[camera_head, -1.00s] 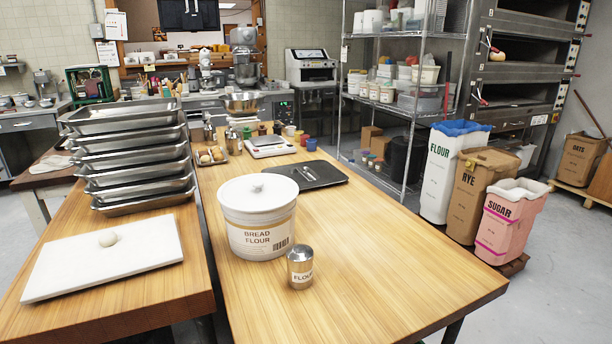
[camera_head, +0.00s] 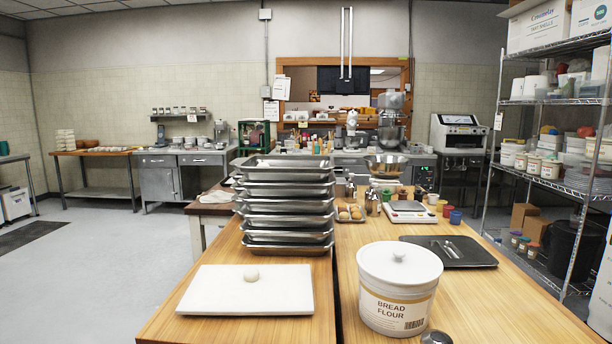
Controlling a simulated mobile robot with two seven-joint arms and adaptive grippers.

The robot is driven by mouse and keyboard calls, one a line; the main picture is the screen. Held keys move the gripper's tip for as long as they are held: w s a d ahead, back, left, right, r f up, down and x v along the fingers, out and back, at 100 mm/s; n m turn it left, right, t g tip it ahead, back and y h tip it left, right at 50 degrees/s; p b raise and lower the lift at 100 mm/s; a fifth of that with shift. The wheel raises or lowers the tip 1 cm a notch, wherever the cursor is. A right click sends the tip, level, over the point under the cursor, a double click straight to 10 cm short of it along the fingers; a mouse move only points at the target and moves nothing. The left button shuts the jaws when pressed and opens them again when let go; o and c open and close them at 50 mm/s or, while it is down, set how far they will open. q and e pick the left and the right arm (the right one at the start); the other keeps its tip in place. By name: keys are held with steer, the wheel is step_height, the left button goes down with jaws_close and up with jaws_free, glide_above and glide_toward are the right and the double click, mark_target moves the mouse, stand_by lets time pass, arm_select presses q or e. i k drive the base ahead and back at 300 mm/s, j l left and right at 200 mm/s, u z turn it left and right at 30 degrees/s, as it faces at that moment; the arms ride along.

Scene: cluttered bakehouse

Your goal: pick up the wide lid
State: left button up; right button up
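The wide lid (camera_head: 399,262) is white and round with a small pale knob on top. It sits on the white bread flour crock (camera_head: 397,305), which stands upright on the right-hand wooden table. A small metal shaker (camera_head: 436,338) stands in front of the crock, and only its top shows at the bottom edge. Neither of my grippers is in view.
A stack of metal trays (camera_head: 289,205) and a white board (camera_head: 247,289) with a dough ball (camera_head: 251,275) are left of the crock. A dark tray (camera_head: 449,250) with utensils lies behind it. The wooden table (camera_head: 500,308) is clear to the right.

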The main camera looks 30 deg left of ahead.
mark_target(453, 251)
steer(key=k+z, duration=0.1)
steer(key=k, duration=0.55)
steer(key=z, duration=1.4)
steer(key=i+l+z, duration=0.1)
steer(key=i+z, duration=0.7)
steer(key=i+j, duration=0.15)
steer(key=i, duration=0.3)
steer(key=i+j, duration=0.1)
steer(key=i, duration=0.35)
steer(key=i+j, duration=0.15)
steer(key=i, duration=0.25)
steer(key=i+u, duration=0.3)
steer(key=i, duration=0.35)
steer(key=i+l+u, duration=0.2)
steer(key=i+u, duration=0.15)
steer(key=i, duration=0.3)
steer(key=i+j+u, duration=0.1)
steer(key=i+u, duration=0.15)
steer(key=u, duration=0.2)
steer(key=i+u, duration=0.2)
steer(key=u, duration=0.25)
steer(key=i+l+u, duration=0.1)
steer(key=i+u, duration=0.15)
steer(key=u, duration=0.2)
steer(key=i+j+u, duration=0.15)
steer(key=i+u, duration=0.85)
steer(key=i, duration=0.05)
